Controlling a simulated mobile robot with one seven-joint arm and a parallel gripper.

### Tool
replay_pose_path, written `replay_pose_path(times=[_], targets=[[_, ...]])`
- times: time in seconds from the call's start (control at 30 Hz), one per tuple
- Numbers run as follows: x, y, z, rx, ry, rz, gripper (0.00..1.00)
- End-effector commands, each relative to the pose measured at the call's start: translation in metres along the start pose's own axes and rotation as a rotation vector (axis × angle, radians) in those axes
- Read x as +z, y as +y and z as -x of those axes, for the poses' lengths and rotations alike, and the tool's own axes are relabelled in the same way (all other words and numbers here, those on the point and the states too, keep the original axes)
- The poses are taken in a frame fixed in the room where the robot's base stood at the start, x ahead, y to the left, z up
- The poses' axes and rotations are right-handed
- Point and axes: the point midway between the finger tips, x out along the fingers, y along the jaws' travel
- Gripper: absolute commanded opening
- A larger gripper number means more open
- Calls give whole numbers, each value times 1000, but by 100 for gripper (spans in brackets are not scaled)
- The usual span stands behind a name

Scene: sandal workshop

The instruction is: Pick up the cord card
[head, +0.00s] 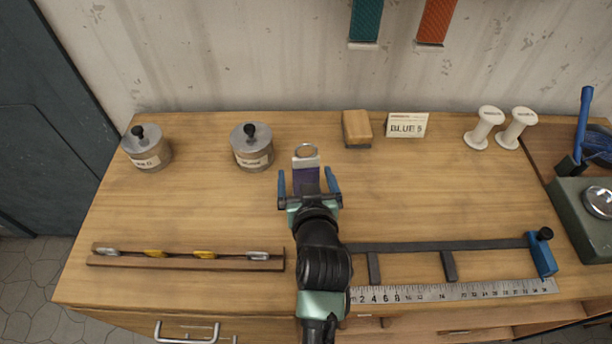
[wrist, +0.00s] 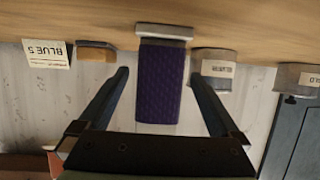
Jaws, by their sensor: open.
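The cord card is a purple, textured piece with a pale end (head: 306,162). It stands near the middle of the bench, with a ring shape showing just behind it in the head view. In the wrist view, which is upside down, the purple card (wrist: 160,85) has its pale end against the wooden top. My gripper (head: 307,182) is open, with one blue finger on each side of the card. In the wrist view my gripper (wrist: 160,75) shows clear gaps between both fingers and the card. The card's lower part is hidden by my gripper in the head view.
Two lidded tins (head: 252,157) (head: 147,158) stand at the back left. A wooden block (head: 357,128), a "BLUE 5" sign (head: 406,125) and two white spools (head: 484,130) stand behind right. A level-like bar (head: 185,261) and a ruler fixture (head: 440,291) lie in front.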

Motion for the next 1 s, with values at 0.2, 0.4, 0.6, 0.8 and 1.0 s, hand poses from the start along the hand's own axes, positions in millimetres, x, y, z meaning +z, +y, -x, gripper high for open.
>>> replay_pose_path(times=[0.2,0.4,0.6,0.8,1.0], targets=[[0,0,-22,-1,-1,1,99],[0,0,-25,0,-1,1,99],[0,0,-24,0,0,1,79],[0,0,-24,0,0,0,43],[0,0,-24,0,0,0,7]])
